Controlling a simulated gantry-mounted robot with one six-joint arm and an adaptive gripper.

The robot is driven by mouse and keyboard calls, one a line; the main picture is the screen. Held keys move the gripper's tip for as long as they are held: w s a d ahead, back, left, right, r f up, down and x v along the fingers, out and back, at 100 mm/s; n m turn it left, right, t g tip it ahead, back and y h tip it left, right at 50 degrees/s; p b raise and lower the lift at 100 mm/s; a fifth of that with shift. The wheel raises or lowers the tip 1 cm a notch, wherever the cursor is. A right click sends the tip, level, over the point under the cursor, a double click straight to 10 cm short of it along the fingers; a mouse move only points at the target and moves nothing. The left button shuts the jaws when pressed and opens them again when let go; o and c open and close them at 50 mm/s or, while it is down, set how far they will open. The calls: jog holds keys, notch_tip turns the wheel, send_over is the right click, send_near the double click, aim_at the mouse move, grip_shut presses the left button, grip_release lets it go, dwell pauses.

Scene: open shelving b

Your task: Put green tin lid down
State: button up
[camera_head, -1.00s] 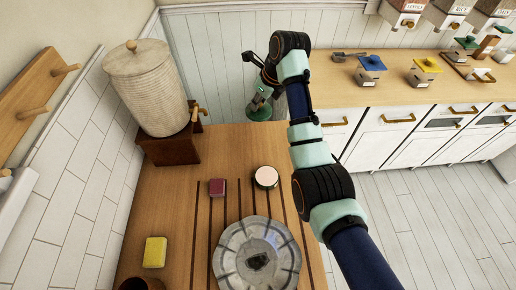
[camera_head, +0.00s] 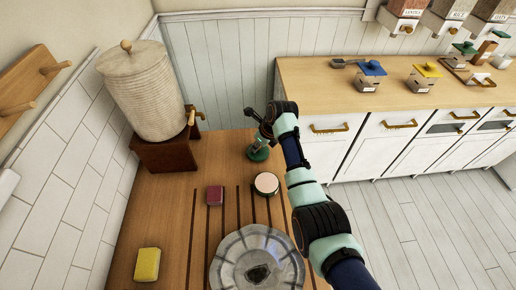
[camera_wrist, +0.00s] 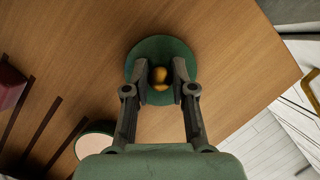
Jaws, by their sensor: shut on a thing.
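The green tin lid (camera_wrist: 160,53) is a round dark green disc with a gold knob (camera_wrist: 160,78). My gripper (camera_wrist: 160,83) is shut on the knob, one finger on each side. In the head view the lid (camera_head: 258,154) is below my gripper (camera_head: 260,147), low over the counter's back right part. I cannot tell whether the lid touches the wood. A round tin with a pale top (camera_head: 266,183) stands just in front of it and also shows in the wrist view (camera_wrist: 92,142).
A maroon block (camera_head: 215,195), a yellow sponge (camera_head: 147,265) and a grey fluted dish (camera_head: 257,240) are on the wooden counter (camera_head: 180,215). A ribbed crock (camera_head: 144,90) with a tap stands at the back left. Bare wood lies left of the lid.

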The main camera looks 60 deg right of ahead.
jog(key=shift+f, duration=0.65)
jog(key=shift+r, duration=0.1)
jog(key=o, duration=0.9)
jog(key=shift+o, duration=0.2)
jog(key=p+v, duration=0.3)
jog(key=v, duration=0.9)
jog(key=shift+p, duration=0.35)
jog(key=shift+s, duration=0.1)
